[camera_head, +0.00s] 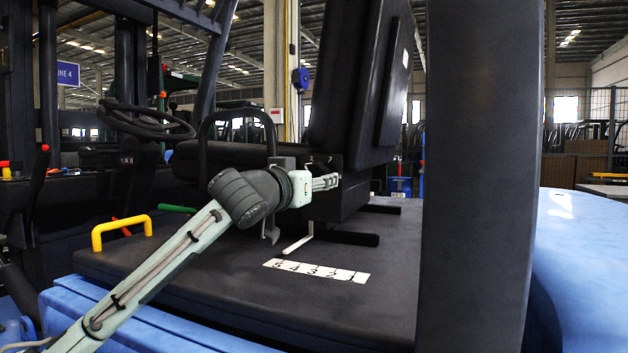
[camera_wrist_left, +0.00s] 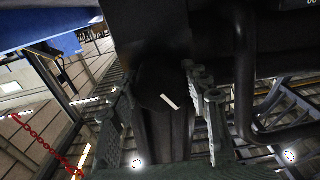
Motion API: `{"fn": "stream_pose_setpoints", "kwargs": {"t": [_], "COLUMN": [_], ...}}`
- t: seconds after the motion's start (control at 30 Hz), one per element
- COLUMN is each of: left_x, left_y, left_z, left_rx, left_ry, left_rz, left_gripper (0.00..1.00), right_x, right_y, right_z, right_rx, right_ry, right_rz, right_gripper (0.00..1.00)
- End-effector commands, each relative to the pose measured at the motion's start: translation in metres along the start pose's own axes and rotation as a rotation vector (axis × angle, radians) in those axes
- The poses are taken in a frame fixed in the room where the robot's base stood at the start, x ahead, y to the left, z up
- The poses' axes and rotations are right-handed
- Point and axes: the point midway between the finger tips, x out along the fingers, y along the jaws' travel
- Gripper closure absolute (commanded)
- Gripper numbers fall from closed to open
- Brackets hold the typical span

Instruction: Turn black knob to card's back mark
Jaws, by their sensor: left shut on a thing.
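My left gripper (camera_head: 326,182) reaches in from the left to the lower side of the seat unit and hides most of what it grips in the head view. In the left wrist view, its two fingers (camera_wrist_left: 163,118) stand on either side of a dark round black knob (camera_wrist_left: 165,82) with a short white line on its face; the gripper is shut on it. A white card (camera_head: 316,271) marked 5, 4, 3, 2, 1 from left to right lies on the dark deck.
A yellow handle (camera_head: 121,232) stands on the deck at left, with a green lever (camera_head: 177,209) behind it. The black seat back (camera_head: 362,80) rises above my gripper. A thick dark post (camera_head: 478,170) blocks the right side.

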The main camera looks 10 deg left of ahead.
Motion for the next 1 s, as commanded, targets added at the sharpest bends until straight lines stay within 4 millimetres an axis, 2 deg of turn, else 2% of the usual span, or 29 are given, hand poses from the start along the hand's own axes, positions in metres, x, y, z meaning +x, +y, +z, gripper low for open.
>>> {"fn": "stream_pose_setpoints", "kwargs": {"t": [0.37, 1.0], "left_x": [0.0000, 0.0000], "left_y": [-0.0006, -0.0024], "left_z": [0.0003, -0.0005], "left_rx": [0.190, 0.772], "left_ry": [-0.001, -0.001], "left_rz": [0.000, 0.000], "left_gripper": [0.82, 0.82], "right_x": [-0.0002, -0.0004], "right_y": [0.0001, 0.0001], "right_z": [-0.0004, -0.0009], "right_rx": [0.000, 0.000], "right_ry": [0.000, 0.001], "right_rz": [0.000, 0.000], "right_gripper": [1.00, 1.00]}}
